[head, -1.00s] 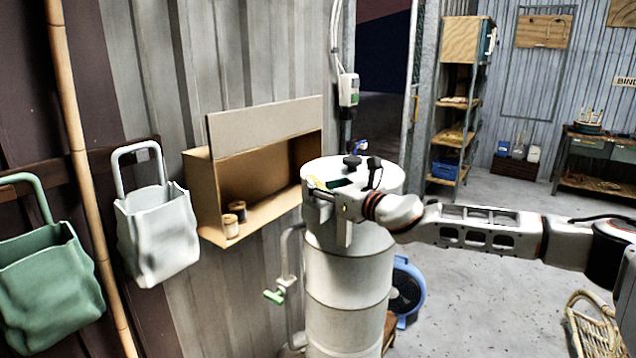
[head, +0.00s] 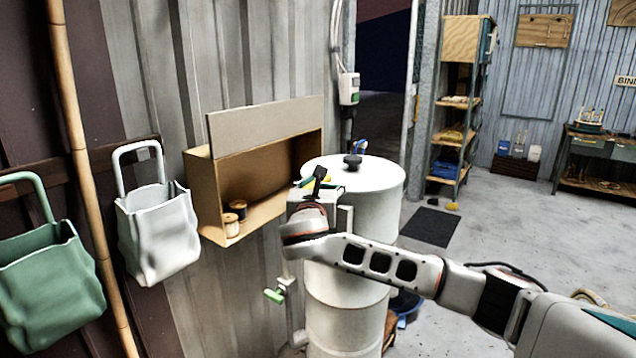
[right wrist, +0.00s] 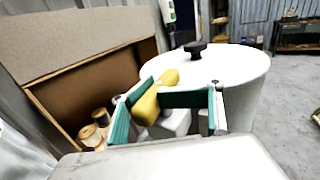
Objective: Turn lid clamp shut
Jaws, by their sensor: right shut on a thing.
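A white drum (head: 347,265) stands by the wall, with a white lid (head: 375,174) and a black knob (head: 352,160) on it. The lid clamp (right wrist: 147,104) is a yellow handle at the lid's near left edge in the right wrist view. My right gripper (head: 318,188) is at that edge in the head view, largely covered by its own wrist. In the right wrist view my right gripper (right wrist: 170,112) has its teal fingers around the yellow handle and is shut on it. The clamp's lower part is hidden. My left gripper is not in view.
A cardboard box (head: 228,185) on the wall, with small spools (head: 236,208) inside, is close left of the drum. A green-handled valve (head: 274,295) is below it. White (head: 158,230) and green (head: 50,275) bags hang at left. A dark mat (head: 430,226) lies on open floor.

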